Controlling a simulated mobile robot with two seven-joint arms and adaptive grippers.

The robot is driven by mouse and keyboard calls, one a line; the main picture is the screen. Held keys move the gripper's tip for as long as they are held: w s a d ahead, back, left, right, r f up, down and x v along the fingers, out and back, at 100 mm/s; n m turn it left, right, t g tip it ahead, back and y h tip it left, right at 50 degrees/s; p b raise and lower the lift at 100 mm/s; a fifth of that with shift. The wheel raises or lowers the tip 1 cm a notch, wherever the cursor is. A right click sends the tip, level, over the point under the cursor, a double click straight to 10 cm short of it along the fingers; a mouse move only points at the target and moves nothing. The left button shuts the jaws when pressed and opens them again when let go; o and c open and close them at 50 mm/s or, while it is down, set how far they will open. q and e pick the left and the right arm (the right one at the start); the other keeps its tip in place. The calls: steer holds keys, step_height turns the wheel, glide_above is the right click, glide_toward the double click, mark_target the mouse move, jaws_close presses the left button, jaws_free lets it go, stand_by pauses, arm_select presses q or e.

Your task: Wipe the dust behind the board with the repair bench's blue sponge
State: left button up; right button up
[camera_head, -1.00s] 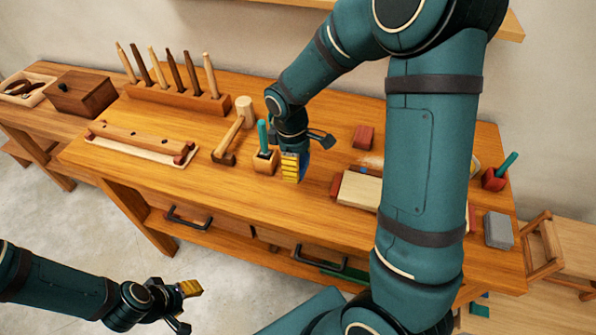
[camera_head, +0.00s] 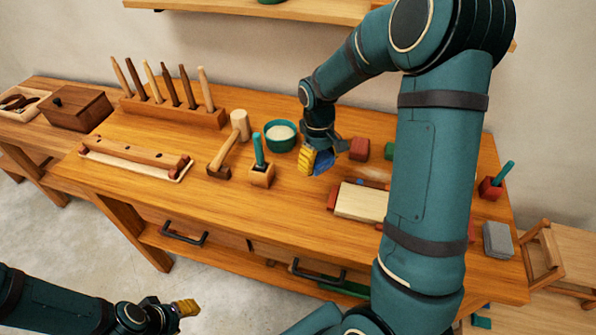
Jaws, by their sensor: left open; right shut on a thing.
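My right gripper (camera_head: 318,161) is shut on the blue sponge (camera_head: 324,161), of which a blue part shows between the yellow fingers. It is above the bench, behind and left of the pale board (camera_head: 361,203). The board lies flat near the front of the bench, with a red block at its left end; my arm hides its right part. A small pale, brownish patch, perhaps dust, shows behind the board (camera_head: 372,174), partly hidden. My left gripper (camera_head: 186,309) is open and empty, low at the bottom left, off the bench.
A teal bowl (camera_head: 281,136), a wooden holder with a green handle (camera_head: 261,174) and a mallet (camera_head: 229,146) stand left of my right gripper. A red block (camera_head: 359,148) is just right of it. A grey block (camera_head: 497,240) lies at the right edge.

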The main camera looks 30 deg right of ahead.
mark_target(383, 177)
steer(key=s+d+m, duration=0.1)
steer(key=d+m, duration=0.2)
steer(key=d, duration=0.2)
steer(key=s+d+f+m+b, duration=0.1)
steer(key=d+m, duration=0.3)
steer(key=d, duration=0.1)
steer(key=s+d+f+m+y, duration=0.1)
steer(key=d+m, duration=0.3)
steer(key=d, duration=0.1)
steer(key=shift+s+d+b, duration=0.15)
steer(key=shift+d+b, duration=0.15)
steer(key=shift+b, duration=0.05)
step_height(383, 177, down, 4)
steer(key=b, duration=0.3)
steer(key=shift+r, duration=0.15)
steer(key=shift+f+b, duration=0.75)
steer(key=shift+f, duration=0.25)
steer(key=shift+f, duration=0.6)
steer(key=shift+s+d, duration=0.1)
steer(key=shift+s, duration=0.05)
steer(key=shift+s+d+r, duration=0.15)
steer(key=shift+s+d, duration=1.4)
steer(key=shift+s, duration=0.25)
steer(key=shift+w+a, duration=0.1)
